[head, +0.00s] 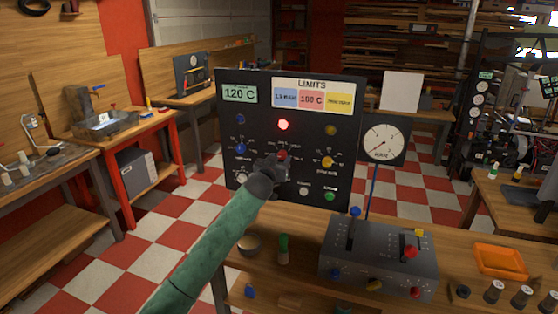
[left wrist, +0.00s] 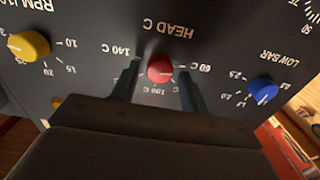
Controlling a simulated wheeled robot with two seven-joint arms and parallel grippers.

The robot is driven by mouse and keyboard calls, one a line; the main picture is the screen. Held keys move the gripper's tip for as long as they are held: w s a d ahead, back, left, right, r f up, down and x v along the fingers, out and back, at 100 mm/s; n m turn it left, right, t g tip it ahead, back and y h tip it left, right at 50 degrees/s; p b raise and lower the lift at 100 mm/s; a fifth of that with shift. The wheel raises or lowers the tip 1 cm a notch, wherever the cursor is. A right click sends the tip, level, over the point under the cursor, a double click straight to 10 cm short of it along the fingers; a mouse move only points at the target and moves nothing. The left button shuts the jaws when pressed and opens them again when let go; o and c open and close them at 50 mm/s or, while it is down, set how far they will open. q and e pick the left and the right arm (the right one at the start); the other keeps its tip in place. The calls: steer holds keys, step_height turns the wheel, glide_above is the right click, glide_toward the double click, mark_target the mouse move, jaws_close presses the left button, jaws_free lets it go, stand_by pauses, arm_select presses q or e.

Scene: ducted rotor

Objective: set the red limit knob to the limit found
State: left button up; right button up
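The red limit knob (left wrist: 160,68) sits on the black panel (head: 262,100), under HEAD C lettering that appears upside down in the left wrist view. Marks including 140 C and 60 C surround it; where its pointer stands is unclear. My left gripper (left wrist: 160,88) is open, one finger on each side of the knob with a small gap at each. In the head view my gripper (head: 276,165) partly covers the red knob (head: 282,155). A display (head: 240,93) reads 120 C. The red card (head: 312,99) under LIMITS seems to read 180 C, in small print. My right gripper is out of view.
A yellow knob (left wrist: 29,46) and a blue knob (left wrist: 263,89) flank the red one. A red lamp (head: 283,125) is bright above it. A round gauge (head: 383,139) stands right of the panel. A grey lever box (head: 378,262) and an orange tray (head: 500,261) are on the bench.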

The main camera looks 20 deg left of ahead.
arm_select(q)
steer(key=c, duration=0.7)
